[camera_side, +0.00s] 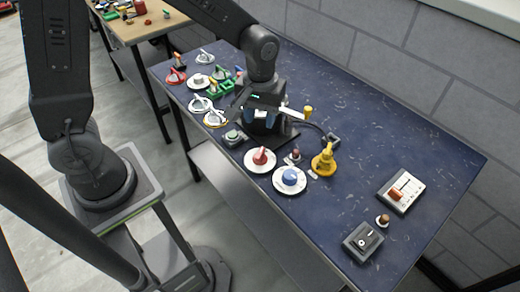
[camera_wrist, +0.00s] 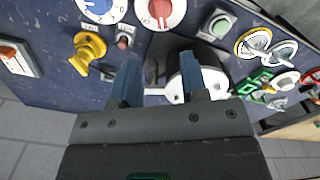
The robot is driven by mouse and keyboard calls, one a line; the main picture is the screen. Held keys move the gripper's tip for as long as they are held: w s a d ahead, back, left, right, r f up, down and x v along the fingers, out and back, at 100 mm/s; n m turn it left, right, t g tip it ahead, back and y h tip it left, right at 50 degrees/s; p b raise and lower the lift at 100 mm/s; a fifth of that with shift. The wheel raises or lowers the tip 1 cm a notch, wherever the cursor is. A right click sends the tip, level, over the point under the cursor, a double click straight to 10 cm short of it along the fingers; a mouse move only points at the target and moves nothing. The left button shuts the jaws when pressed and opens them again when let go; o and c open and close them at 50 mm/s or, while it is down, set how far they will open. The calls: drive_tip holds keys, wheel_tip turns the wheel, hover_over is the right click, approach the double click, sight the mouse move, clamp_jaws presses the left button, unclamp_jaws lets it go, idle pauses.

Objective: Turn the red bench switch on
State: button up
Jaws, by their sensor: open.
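Two things here are red and could be the red bench switch; I cannot tell which is meant. One is a red knob on a white dial (camera_side: 260,158), near the bench's front edge; it also shows at the top of the wrist view (camera_wrist: 160,10). The other is a white panel with a red-orange lever (camera_side: 400,190) at the right end, seen at the left edge of the wrist view (camera_wrist: 17,57). My gripper (camera_side: 258,117) is open over the middle of the bench, behind the red knob and apart from it. In the wrist view its blue fingers (camera_wrist: 158,62) straddle a dark gap; what lies under them is partly hidden.
A blue dial (camera_side: 290,179), a yellow valve (camera_side: 324,161) and a green button box (camera_side: 233,138) stand close around the red dial. A dark key-switch box (camera_side: 363,242) is at the front right. Several dials and valves crowd the left end. The back right is bare.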

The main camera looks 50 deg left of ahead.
sight(260, 153)
wheel_tip(260, 153, down, 12)
drive_tip(key=shift+f, duration=0.15)
idle(0.4)
clamp_jaws()
